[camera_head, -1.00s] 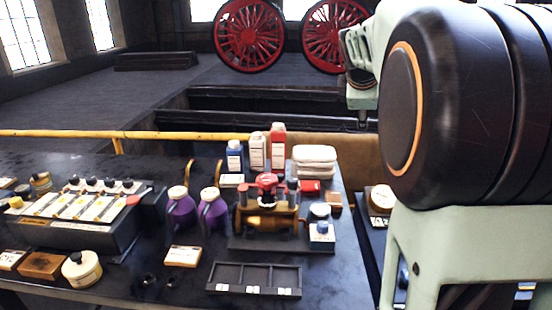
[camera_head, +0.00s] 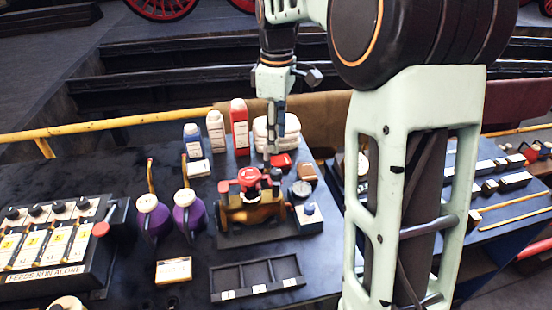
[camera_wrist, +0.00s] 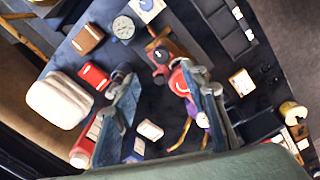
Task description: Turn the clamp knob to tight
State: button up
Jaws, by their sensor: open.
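A brass fixture (camera_head: 254,213) with a red knob (camera_head: 249,177) on top and darker red posts beside it stands on a dark base on the workbench. I cannot tell for certain which of its parts is the clamp knob. My gripper (camera_head: 270,158) points down just above and behind the fixture. In the wrist view my gripper (camera_wrist: 157,78) has its two fingers spread apart with nothing between them. There the red knob (camera_wrist: 178,80) shows beside the right finger and is partly hidden by it. I see no contact clearly.
A gauge (camera_head: 301,189) stands right of the fixture. Bottles, a red box (camera_head: 280,161) and a white folded stack (camera_head: 277,132) crowd behind it. Purple cans (camera_head: 188,212) stand left, and a dark divided tray (camera_head: 257,277) lies in front. A yellow rail (camera_head: 110,125) runs behind.

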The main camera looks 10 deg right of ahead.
aim_at(277, 171)
notch_tip(277, 171, down, 11)
jog(key=shift+s+r+p, duration=0.1)
jog(key=shift+r+p, duration=0.05)
jog(key=shift+p, duration=0.15)
grip_shut()
dwell(0.4)
